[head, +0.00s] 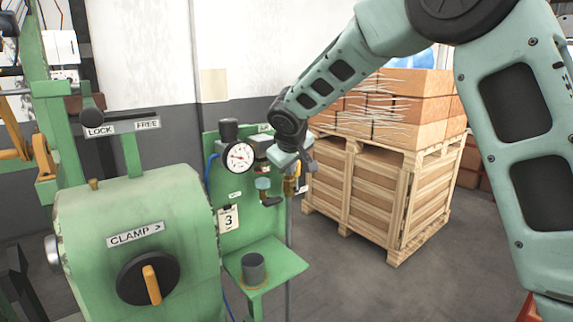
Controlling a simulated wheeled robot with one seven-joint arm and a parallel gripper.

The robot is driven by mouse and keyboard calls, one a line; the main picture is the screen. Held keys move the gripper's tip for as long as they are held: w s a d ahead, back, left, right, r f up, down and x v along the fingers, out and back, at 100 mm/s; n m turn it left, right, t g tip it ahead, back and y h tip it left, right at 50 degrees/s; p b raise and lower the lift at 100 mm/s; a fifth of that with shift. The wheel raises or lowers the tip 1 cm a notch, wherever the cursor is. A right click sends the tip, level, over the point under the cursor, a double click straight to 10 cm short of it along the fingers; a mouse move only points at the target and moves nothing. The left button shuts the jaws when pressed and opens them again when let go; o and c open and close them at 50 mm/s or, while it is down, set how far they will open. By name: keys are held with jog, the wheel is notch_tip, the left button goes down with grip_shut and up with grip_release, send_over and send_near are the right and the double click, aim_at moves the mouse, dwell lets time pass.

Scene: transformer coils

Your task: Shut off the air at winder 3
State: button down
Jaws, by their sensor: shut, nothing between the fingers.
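The green winder (135,230) stands at the left, with a CLAMP label and a black knob with an orange pointer. Beside it is a green air panel (213,150) with a white round gauge (238,156) and a tag reading 3 (229,219). A small brass-coloured fitting (289,186), perhaps the air valve, shows at the panel's right edge, partly hidden by my gripper. My gripper (303,170) is shut and empty, close in front of this fitting. I cannot tell whether it touches it. Any valve handle is hard to make out.
A LOCK/FREE lever (120,121) stands on top of the winder. A grey cup (253,268) sits on the green shelf (285,262) below the panel. A wooden crate (385,190) with wrapped boxes stands behind at the right. The floor between is clear.

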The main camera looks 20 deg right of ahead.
jog(key=shift+r, duration=0.1)
dwell(0.3)
jog(key=shift+d+r+p, duration=0.1)
jog(key=shift+d+p, duration=0.1)
jog(key=shift+p, duration=0.7)
